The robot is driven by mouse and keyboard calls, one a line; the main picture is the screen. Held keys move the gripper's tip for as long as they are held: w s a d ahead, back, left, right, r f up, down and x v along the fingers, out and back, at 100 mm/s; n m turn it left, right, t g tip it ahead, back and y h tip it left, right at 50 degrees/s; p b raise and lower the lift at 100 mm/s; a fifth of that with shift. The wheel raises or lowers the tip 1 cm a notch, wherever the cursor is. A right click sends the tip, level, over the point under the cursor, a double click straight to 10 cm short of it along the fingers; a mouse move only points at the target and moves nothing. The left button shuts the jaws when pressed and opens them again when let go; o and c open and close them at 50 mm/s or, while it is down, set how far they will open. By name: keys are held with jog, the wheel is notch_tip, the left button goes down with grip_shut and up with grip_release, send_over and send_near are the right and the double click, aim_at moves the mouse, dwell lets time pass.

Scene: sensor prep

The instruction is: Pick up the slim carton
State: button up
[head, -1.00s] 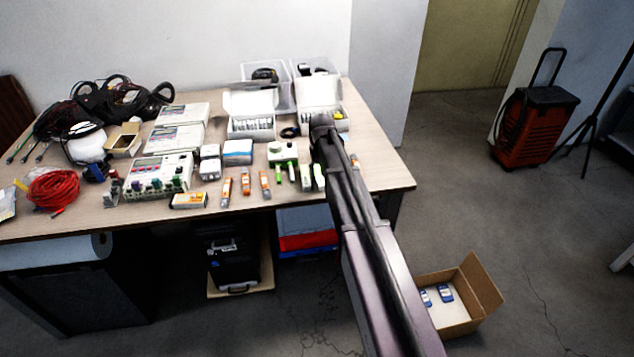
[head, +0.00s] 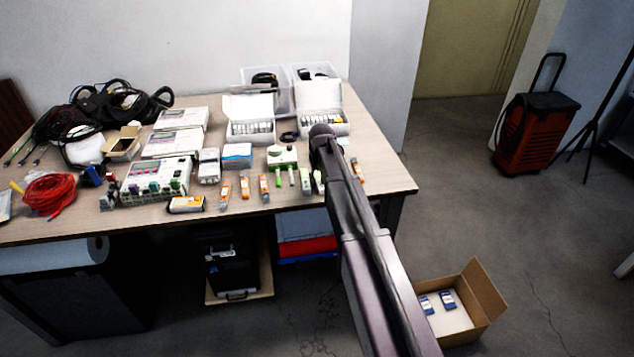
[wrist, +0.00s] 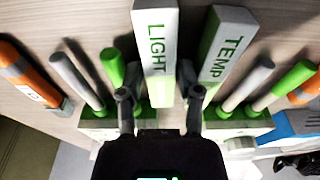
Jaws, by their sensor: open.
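Two slim white-and-green cartons stand side by side in the wrist view, one marked LIGHT (wrist: 155,40) and one marked TEMP (wrist: 228,45). Which one the task names, I cannot tell. In the head view a slim carton (head: 305,182) shows just left of my arm, with another partly covered by the arm. My gripper (wrist: 157,94) is open, with its fingers on either side of the lower end of the LIGHT carton. The right finger lies between the two cartons. Whether the fingers touch either is unclear. My arm hides the gripper in the head view.
Grey-and-green probes (wrist: 77,80) flank the cartons closely, with an orange-and-grey tool (wrist: 30,75) farther left. The wooden table (head: 250,208) is crowded with white boxes (head: 250,118), instruments and cables. An open cardboard box (head: 475,325) stands on the floor at right.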

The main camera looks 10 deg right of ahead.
aim_at(318, 177)
grip_shut()
jog(key=shift+r, duration=0.2)
notch_tip(318, 177, up, 3)
jog(key=p, duration=0.3)
jog(key=s+d+p, duration=0.1)
jog(key=s+d, duration=0.3)
jog(key=s, duration=0.3)
jog(key=s+d+r+p, duration=0.1)
jog(key=s+d, duration=0.3)
jog(key=s, duration=0.3)
jog(key=shift+r, duration=0.3)
jog(key=shift+w, duration=0.1)
notch_tip(318, 177, up, 10)
jog(key=p, duration=1)
jog(key=shift+f, duration=0.1)
